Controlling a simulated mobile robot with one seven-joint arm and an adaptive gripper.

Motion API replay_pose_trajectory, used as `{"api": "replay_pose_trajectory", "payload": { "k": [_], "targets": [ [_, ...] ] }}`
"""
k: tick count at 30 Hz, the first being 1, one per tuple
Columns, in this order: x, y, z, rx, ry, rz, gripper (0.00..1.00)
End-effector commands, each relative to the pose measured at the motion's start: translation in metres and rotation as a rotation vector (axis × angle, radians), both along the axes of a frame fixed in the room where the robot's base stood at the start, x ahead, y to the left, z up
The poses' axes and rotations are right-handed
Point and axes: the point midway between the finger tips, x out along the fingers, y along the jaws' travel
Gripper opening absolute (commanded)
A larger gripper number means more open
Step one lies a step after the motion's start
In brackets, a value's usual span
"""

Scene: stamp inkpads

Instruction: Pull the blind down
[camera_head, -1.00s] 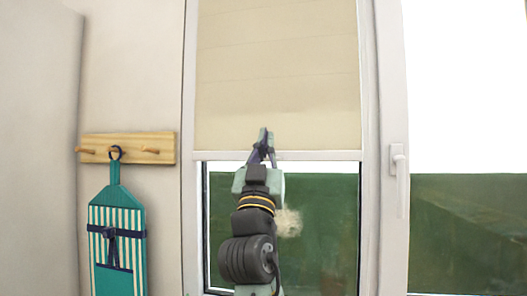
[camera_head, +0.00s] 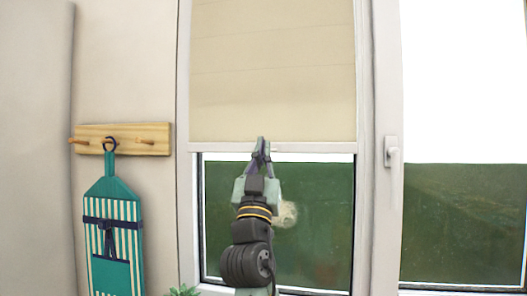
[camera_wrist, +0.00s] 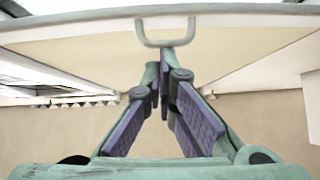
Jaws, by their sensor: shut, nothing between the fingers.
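The beige blind (camera_head: 272,75) covers the upper part of the left window, and its pale bottom bar (camera_head: 325,147) runs level across the pane. In the wrist view the blind's underside shows with a pale U-shaped handle (camera_wrist: 165,42) on its bar (camera_wrist: 80,22). My gripper (camera_head: 261,142) is at the bottom bar, near its middle. In the wrist view my gripper (camera_wrist: 167,62) has its fingertips together just below the handle, with nothing between them. Whether the fingertips touch the handle or bar I cannot tell.
A window handle (camera_head: 391,151) is on the frame at right. A green plant (camera_head: 184,291) shows at the bottom edge.

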Motion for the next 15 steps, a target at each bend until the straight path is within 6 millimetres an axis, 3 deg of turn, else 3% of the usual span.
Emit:
{"api": "replay_pose_trajectory", "payload": {
  "k": [15],
  "targets": [
    [0.002, 0.000, -0.164, 0.004, 0.008, 0.003, 0.00]
  ]
}}
